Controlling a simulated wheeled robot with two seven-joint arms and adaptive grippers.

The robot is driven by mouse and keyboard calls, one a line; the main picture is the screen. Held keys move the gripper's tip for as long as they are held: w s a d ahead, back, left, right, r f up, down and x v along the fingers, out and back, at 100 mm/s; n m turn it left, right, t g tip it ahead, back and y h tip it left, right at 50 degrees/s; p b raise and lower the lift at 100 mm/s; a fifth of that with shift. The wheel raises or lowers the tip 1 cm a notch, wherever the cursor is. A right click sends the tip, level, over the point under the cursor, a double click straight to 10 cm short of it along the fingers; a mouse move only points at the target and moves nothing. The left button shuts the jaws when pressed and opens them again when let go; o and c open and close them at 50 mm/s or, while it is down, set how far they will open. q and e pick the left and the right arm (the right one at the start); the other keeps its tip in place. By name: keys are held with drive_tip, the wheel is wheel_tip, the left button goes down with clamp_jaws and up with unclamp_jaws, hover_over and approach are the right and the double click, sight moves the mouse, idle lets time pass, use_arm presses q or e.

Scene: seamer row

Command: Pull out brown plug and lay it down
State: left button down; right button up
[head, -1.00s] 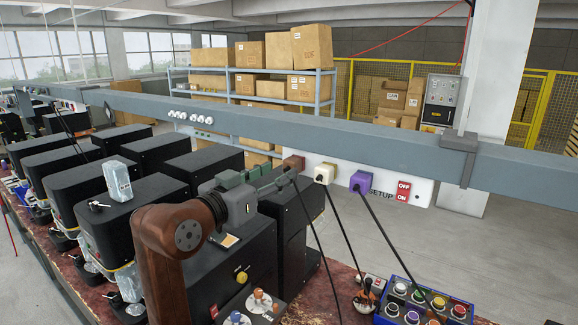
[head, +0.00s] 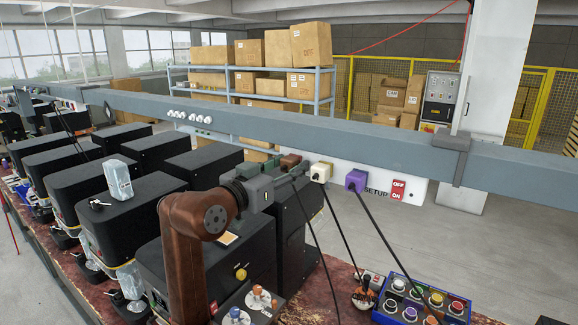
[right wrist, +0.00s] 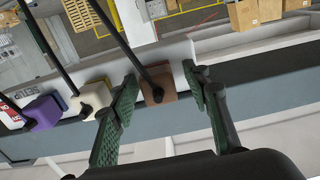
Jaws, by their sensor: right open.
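The brown plug (head: 290,161) sits on the rail's white socket panel, partly hidden behind my right gripper in the head view. Its black cable hangs down in front. My right gripper (head: 285,172) is open at the plug. In the right wrist view, the brown plug (right wrist: 160,92) shows between the spread green-padded fingers of the right gripper (right wrist: 160,78), with a gap on both sides. Its dark cable runs off to the upper left. I cannot tell how deep the plug lies between the fingertips. My left gripper is not in view.
A cream plug (head: 320,172) and a purple plug (head: 356,180) with black cables stand right of the brown one. A grey beam (head: 380,147) runs above. Black machines (head: 229,262) crowd below and left. A blue button box (head: 428,300) sits on the red worktop.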

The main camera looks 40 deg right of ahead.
sight(285, 167)
drive_tip(key=shift+s, duration=0.2)
drive_tip(key=shift+w, duration=0.1)
drive_tip(key=shift+c, duration=0.5)
clamp_jaws()
idle(0.4)
drive_tip(key=shift+a+f, duration=0.1)
drive_tip(key=shift+a, duration=0.15)
drive_tip(key=shift+v, duration=0.9)
drive_tip(key=shift+b+v, duration=0.35)
drive_tip(key=shift+v, duration=1.55)
